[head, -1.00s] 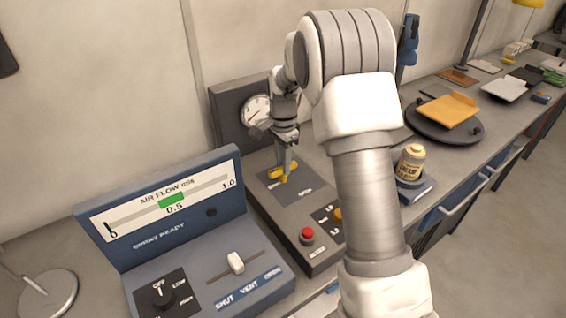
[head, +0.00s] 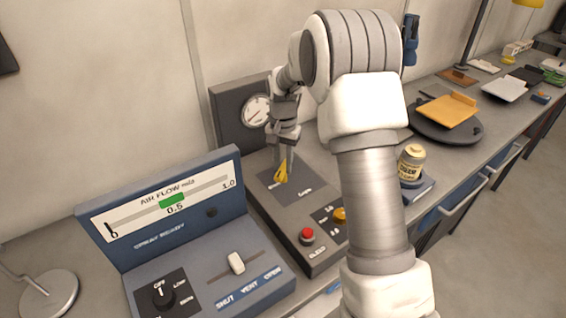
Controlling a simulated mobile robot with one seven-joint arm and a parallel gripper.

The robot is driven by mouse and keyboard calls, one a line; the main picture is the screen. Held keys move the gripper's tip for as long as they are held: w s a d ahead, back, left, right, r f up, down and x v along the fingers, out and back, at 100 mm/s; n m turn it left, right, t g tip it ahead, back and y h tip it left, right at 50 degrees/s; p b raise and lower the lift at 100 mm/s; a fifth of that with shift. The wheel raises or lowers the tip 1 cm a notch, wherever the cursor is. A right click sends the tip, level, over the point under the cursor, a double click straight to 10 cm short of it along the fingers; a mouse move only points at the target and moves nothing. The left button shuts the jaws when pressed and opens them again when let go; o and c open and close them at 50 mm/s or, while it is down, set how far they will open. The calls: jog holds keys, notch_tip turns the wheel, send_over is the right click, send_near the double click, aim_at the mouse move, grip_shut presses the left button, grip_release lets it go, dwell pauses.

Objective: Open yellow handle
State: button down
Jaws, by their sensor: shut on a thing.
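The yellow handle (head: 281,174) sits on a dark plate on top of the grey control box (head: 275,213), in front of a round gauge. My gripper (head: 283,167) reaches down from above and is shut on the handle. The fingers and wrist cover part of the handle. The handle now lies steeply in the picture, roughly in line with the fingers. The small lettering on the plate beside it is too small to read surely.
A red button (head: 307,236) and a yellow knob (head: 340,214) are on the box's front part. A blue air flow panel (head: 185,250) stands close on the left. A labelled jar (head: 411,162) is right of my arm. A round dark turntable (head: 462,133) lies farther right.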

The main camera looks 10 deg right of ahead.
aim_at(283, 167)
jog(key=n, duration=0.5)
jog(key=shift+r+n, duration=0.1)
jog(key=shift+n, duration=0.2)
jog(key=n, duration=0.5)
jog(key=shift+p, duration=0.4)
jog(key=shift+n, duration=0.4)
jog(key=c, duration=0.7)
grip_release()
jog(key=shift+r+p, duration=0.35)
jog(key=shift+r, duration=8.35)
